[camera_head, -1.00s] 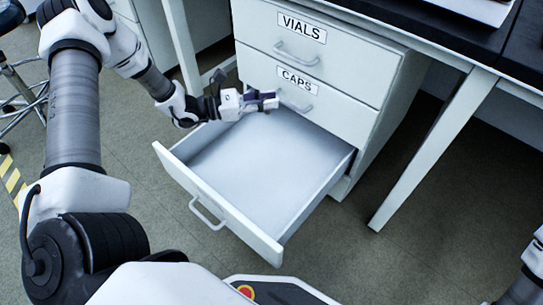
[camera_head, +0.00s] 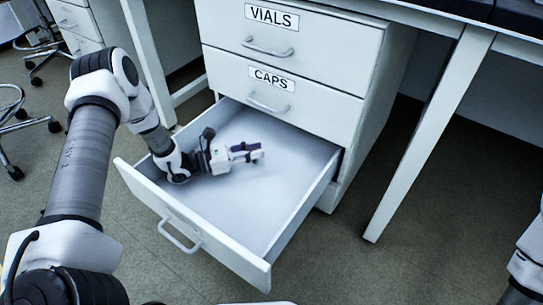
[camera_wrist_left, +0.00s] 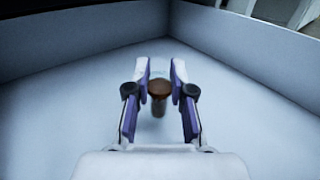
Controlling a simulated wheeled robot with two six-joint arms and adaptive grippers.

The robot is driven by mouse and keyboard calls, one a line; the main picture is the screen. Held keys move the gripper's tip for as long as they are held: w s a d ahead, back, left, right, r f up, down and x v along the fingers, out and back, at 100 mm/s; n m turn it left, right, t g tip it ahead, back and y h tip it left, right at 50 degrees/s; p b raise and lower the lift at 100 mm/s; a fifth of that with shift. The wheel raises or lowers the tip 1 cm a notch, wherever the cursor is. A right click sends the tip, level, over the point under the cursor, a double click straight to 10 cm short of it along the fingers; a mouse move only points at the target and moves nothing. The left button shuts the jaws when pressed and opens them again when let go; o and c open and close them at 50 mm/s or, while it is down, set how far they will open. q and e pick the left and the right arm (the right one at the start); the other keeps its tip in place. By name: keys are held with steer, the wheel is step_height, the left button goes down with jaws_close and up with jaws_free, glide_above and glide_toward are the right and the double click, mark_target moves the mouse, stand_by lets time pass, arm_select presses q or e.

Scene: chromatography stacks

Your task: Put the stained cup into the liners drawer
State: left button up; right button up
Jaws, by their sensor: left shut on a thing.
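The stained cup (camera_wrist_left: 159,88) is a small clear cup with a brown stain, seen between the fingers in the left wrist view. My left gripper (camera_wrist_left: 160,75) is shut on it; in the head view the left gripper (camera_head: 248,152) hangs inside the open bottom drawer, and the cup is hard to make out there. The drawer (camera_head: 285,222) is pulled out below the caps drawer; its own label is not visible. Its floor looks bare around the gripper. Whether the cup touches the floor I cannot tell. My right gripper is out of view.
The vials drawer (camera_head: 345,50) and the caps drawer (camera_head: 325,105) above are closed. A bench leg (camera_head: 428,135) stands right of the cabinet. A stool (camera_head: 18,125) and another cabinet (camera_head: 78,22) are at the left. Floor is free in front of the drawer.

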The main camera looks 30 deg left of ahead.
mark_target(271, 161)
arm_select(q)
steer(key=shift+b+x, duration=0.3)
steer(key=shift+x, duration=0.7)
steer(key=w+d+b, duration=0.1)
steer(key=w+d+f+b, duration=0.1)
steer(key=b, duration=0.1)
steer(key=shift+w+d+f, duration=0.2)
steer(key=shift+d+f, duration=0.05)
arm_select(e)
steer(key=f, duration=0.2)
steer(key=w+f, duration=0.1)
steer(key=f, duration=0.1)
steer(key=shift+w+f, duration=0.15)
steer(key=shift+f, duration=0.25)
arm_select(q)
steer(key=shift+a, duration=0.1)
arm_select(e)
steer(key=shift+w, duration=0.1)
arm_select(q)
steer(key=shift+r, duration=0.2)
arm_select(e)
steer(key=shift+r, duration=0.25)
arm_select(q)
steer(key=shift+f, duration=0.1)
steer(key=o, duration=0.8)
